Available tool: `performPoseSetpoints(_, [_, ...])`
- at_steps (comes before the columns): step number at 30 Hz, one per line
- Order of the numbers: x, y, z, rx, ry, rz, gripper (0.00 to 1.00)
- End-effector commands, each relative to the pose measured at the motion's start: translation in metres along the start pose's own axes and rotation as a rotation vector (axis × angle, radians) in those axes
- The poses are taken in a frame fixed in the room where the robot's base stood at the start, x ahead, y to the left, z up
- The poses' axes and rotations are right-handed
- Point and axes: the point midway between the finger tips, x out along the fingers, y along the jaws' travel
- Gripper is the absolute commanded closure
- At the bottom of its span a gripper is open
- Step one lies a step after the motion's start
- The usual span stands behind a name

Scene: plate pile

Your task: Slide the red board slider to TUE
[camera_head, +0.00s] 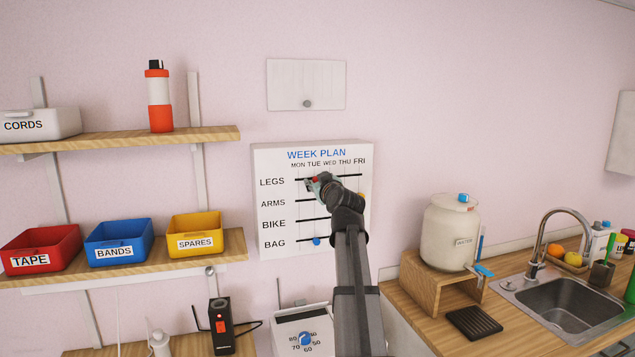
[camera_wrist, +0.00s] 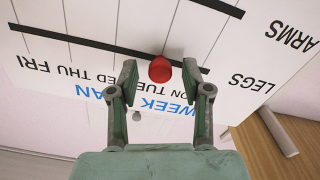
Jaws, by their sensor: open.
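The white week plan board (camera_head: 272,163) hangs on the wall, with days across the top and LEGS, ARMS, BIKE and BAG rows. The red slider (camera_wrist: 160,70) is a round knob on the LEGS track, close to the TUE label in the wrist view. Only a bit of red shows beside the gripper in the head view (camera_head: 315,180). My gripper (camera_wrist: 160,73) is open at the board, with one finger on each side of the red slider and gaps visible between. In the head view my gripper (camera_head: 318,184) covers part of the LEGS row.
A yellow slider (camera_head: 361,196) is on the ARMS row at the right, and a blue slider (camera_head: 316,241) is on the BAG row. My arm hides part of the lower rows. Shelves with bins (camera_head: 118,243) stand left; a water crock (camera_head: 450,232) and sink (camera_head: 572,303) are right.

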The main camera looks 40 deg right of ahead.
Motion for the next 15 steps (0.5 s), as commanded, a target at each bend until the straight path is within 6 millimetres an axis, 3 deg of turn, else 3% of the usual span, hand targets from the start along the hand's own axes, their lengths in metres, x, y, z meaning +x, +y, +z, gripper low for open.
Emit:
performPoseSetpoints(5, [-0.017, 0.000, 0.001, 0.000, 0.001, 0.002, 0.51])
performPoseSetpoints(15, [-0.081, -0.001, 0.001, 0.000, 0.001, 0.002, 0.51])
